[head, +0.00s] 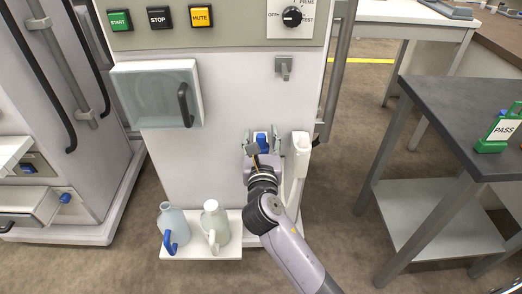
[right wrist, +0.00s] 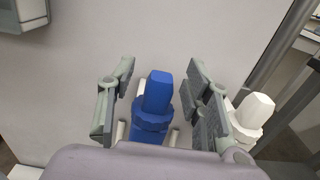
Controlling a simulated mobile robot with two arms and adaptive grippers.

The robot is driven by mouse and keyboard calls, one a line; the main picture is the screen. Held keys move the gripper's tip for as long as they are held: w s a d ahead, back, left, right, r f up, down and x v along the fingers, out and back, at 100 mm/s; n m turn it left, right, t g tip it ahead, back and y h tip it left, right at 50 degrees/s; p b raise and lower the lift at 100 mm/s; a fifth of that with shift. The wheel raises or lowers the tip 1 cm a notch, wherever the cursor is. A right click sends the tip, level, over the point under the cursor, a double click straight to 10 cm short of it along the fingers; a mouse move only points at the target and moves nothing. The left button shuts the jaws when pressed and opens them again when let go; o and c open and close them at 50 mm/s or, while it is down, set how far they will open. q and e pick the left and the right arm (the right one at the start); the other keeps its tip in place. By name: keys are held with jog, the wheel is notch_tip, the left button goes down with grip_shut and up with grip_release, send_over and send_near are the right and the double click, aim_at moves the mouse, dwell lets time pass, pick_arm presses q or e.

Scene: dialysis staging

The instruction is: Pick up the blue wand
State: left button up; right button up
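The blue wand (head: 262,143) is on the front of the white machine, low and right of centre. In the right wrist view its blue top (right wrist: 158,92) stands upright between the two fingers, with visible gaps on both sides. My right gripper (head: 262,137) is open around it; the fingers (right wrist: 160,100) do not appear to touch it. The wand's lower part is hidden by my gripper body. A white wand (head: 300,142) stands just to the right, and its top (right wrist: 254,110) shows outside the right finger. My left gripper is not in view.
A white jug (head: 215,225) and a grey jug with a blue handle (head: 173,226) stand on a low shelf (head: 205,255). A clear-fronted door (head: 150,95) and a grey hook (head: 284,66) are above. A dark-topped table (head: 450,115) stands to the right.

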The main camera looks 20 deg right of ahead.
grip_shut()
dwell(0.3)
jog(key=shift+r, duration=0.1)
